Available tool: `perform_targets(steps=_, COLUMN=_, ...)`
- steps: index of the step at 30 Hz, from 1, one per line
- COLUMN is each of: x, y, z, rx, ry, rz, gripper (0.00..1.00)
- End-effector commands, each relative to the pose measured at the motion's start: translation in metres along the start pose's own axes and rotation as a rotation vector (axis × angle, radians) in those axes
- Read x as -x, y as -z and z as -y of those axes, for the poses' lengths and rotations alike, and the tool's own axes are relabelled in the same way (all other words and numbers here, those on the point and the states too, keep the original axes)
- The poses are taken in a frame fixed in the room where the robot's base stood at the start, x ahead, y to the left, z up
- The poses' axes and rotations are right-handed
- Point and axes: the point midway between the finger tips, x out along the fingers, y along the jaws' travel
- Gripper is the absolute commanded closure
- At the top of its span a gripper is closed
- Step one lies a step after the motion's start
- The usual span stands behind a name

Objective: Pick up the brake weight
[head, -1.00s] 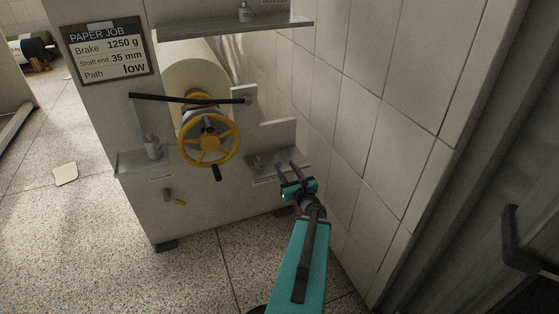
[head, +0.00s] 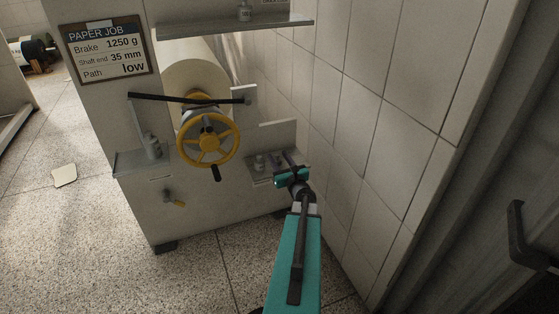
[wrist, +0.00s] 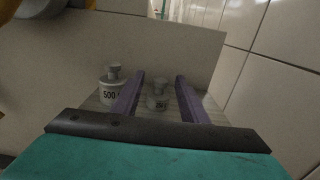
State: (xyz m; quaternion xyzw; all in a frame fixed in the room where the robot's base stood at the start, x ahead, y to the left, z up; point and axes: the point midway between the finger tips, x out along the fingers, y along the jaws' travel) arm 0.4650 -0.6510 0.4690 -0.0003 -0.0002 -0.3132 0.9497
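Small grey metal weights stand on a low shelf at the right of the machine; one weight (head: 259,162) shows left of my gripper in the head view. In the wrist view a weight marked 500 (wrist: 111,88) stands just left of the left finger. A smaller grey weight (wrist: 157,98) shows between the fingers, its marking too small to read. My gripper (head: 283,162) reaches over this shelf. Its fingers (wrist: 160,76) are apart, with no visible grip on anything. Another weight (head: 152,147) stands on the left shelf, and one (head: 244,11) on the top shelf.
A board (head: 107,50) reads Brake 1250 g, Shaft end 35 mm, Path low. A yellow handwheel (head: 209,140) and dark bar (head: 185,98) are left of my gripper. A tiled wall (head: 375,120) is close on the right. An upright plate (wrist: 150,45) stands behind the weights.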

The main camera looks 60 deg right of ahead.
Motion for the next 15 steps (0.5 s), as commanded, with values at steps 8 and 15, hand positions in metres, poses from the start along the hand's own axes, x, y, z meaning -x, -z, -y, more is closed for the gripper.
perform_targets(steps=8, x=-0.0131, y=0.0003, z=-0.0005, rx=-0.001, ry=0.0, rz=-0.001, gripper=0.6)
perform_targets(steps=15, x=-0.0127, y=0.0001, z=-0.0006, rx=-0.001, ry=0.0, rz=-0.001, gripper=0.6)
